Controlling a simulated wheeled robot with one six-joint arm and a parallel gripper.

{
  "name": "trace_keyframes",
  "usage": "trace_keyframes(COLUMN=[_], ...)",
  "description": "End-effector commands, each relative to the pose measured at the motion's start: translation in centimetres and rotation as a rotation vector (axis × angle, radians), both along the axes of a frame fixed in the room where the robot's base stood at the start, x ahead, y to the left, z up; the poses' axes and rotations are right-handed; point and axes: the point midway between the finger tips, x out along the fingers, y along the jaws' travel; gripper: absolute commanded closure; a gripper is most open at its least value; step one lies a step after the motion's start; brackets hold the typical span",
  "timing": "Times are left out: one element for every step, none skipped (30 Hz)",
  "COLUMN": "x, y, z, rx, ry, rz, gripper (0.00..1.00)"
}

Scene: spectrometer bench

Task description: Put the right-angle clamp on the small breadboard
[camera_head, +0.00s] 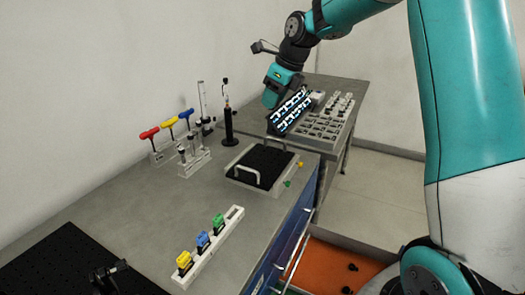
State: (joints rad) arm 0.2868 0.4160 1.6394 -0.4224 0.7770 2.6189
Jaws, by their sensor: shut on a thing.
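My gripper (272,100) is over the far bench, at the end of the teal arm. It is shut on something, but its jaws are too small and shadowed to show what. A dark panel with a bright white-blue pattern (290,112) is tilted right beside it; I cannot tell whether it is held. I cannot make out the right-angle clamp for certain. A small black board (264,163) with two white handles, likely the small breadboard, lies on a pale base in the middle of the near bench, below my gripper in the picture. Its top looks bare.
A larger black perforated board (62,262) lies front left with a dark fixture on it. Coloured parts stand in a white rack (225,240). Hex drivers (168,124) and posts stand at the back left. A compartment tray (322,122) is on the far bench. An orange-floored drawer (335,265) is open.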

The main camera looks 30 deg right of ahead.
Motion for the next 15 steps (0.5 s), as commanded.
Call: trace_keyframes(x=[-0.1,-0.1,-0.1,-0.1,-0.2,-0.1,-0.2,-0.2,-0.2,-0.2,-0.2,-0.1,-0.1,-0.1,-0.1], y=[0.1,0.1,0.1,0.1,0.1,0.1,0.1,0.1,0.1,0.1,0.1,0.1,0.1,0.1,0.1], z=[-1.5,-2.3,-3.4,-4.3,-5.1,-6.2,-7.1,-7.9,-9.0,-9.8,-10.5,-11.4,-12.0,-12.5,-13.1], rx=[0.001,0.002,0.002,0.001,0.002,0.001,0.002,0.002,0.002,0.001,0.001,0.001,0.000,0.000,0.000], ry=[0.008,0.008,0.010,0.008,0.009,0.008,0.009,0.009,0.010,0.008,0.008,0.007,0.006,0.006,0.005], rz=[0.000,0.001,0.001,0.002,0.002,0.002,0.003,0.003,0.004,0.003,0.003,0.003,0.004,0.005,0.004], gripper=[0.82,0.82,0.82,0.82,0.82,0.82,0.82,0.82,0.82,0.82,0.82,0.82,0.82,0.82,0.82])
